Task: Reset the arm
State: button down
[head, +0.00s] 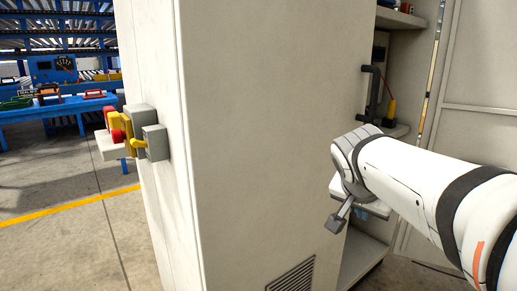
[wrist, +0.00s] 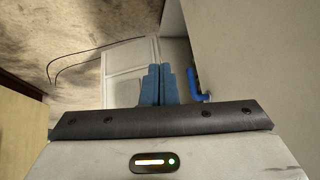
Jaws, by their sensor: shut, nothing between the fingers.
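My arm (head: 415,185) reaches in from the right in the head view, in front of the open side of a tall pale cabinet (head: 265,130). My gripper (wrist: 157,70) shows in the wrist view as two blue fingers held together, with nothing between them. In the head view the fingers cannot be made out clearly. In the wrist view the fingers are beside a blue bent handle-like part (wrist: 198,88), with a small gap visible between them.
A grey box with red and yellow parts (head: 152,142) sticks out from the cabinet's left side. A dark handle (head: 371,92) and shelves show inside the cabinet. Blue workbenches (head: 62,107) stand far left. The floor (head: 70,185) between, with a yellow line, is clear.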

jog(key=s+a+r+n+g+y+p, duration=0.1)
jog(key=s+a+r+n+y+p, duration=0.1)
jog(key=s+p, duration=0.5)
jog(key=s+a+r+n+g+y+p, duration=0.2)
jog(key=s+a+r+n+p, duration=0.2)
jog(key=p, duration=1.3)
jog(key=shift+s+a+r+n, duration=0.15)
jog(key=shift+s+r+n, duration=0.95)
jog(key=shift+s+r, duration=0.6)
